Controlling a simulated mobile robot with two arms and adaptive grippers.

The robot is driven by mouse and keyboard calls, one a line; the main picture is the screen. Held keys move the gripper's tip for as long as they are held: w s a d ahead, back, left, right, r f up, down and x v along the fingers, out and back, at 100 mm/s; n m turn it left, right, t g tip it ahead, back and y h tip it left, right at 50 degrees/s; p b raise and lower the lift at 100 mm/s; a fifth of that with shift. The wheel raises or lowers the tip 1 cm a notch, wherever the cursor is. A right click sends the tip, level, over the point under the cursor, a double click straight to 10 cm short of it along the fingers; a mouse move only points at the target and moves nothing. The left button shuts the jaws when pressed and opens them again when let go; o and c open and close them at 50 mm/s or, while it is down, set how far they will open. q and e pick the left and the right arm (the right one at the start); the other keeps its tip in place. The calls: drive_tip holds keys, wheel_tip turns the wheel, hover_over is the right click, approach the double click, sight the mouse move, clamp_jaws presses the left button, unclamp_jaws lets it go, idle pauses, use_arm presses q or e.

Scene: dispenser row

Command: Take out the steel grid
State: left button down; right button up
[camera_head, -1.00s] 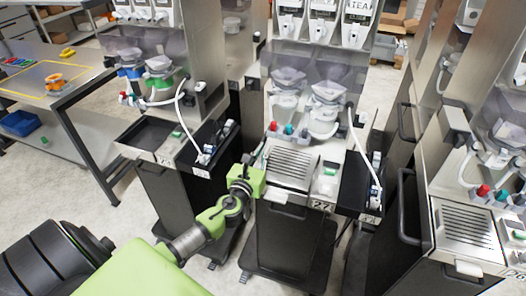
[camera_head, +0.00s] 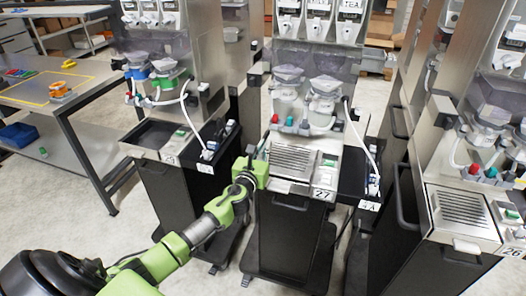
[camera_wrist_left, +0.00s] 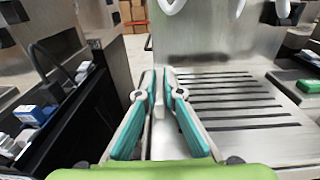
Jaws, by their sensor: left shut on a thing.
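The steel grid (camera_head: 291,160) is a slotted plate on top of the middle dispenser, labelled 27. It also shows in the left wrist view (camera_wrist_left: 235,105), with dark parallel slots, to the right of the fingers. My left gripper (camera_head: 262,152) is at the grid's left edge. In the left wrist view, its teal fingers (camera_wrist_left: 160,78) are closed together at that edge, with a thin pale strip between them. The grid looks flat, and I cannot tell whether it is raised from its seat. The fingers hide part of its left side. My right gripper is not in view.
A green-topped item (camera_head: 328,163) sits right of the grid. Nozzles and a white hose (camera_head: 357,135) hang close above. A neighbouring dispenser with its own grid (camera_head: 462,208) stands at right; another with an open black tray (camera_head: 153,134) stands at left. A work table (camera_head: 45,90) is far left.

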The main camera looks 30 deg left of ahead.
sight(262, 152)
use_arm(q)
drive_tip(key=v, duration=0.2)
drive_tip(key=shift+s+d, duration=0.1)
drive_tip(key=shift+s, duration=0.2)
drive_tip(key=shift+s+d+p, duration=0.1)
drive_tip(key=shift+s+p, duration=0.2)
drive_tip(key=shift+s, duration=0.05)
drive_tip(key=shift+v, duration=0.95)
drive_tip(key=shift+s+d+f, duration=0.1)
drive_tip(key=shift+s, duration=0.6)
drive_tip(key=shift+v, duration=1)
drive_tip(key=v, duration=1)
drive_tip(key=shift+s+f, duration=0.25)
drive_tip(key=shift+s, duration=0.1)
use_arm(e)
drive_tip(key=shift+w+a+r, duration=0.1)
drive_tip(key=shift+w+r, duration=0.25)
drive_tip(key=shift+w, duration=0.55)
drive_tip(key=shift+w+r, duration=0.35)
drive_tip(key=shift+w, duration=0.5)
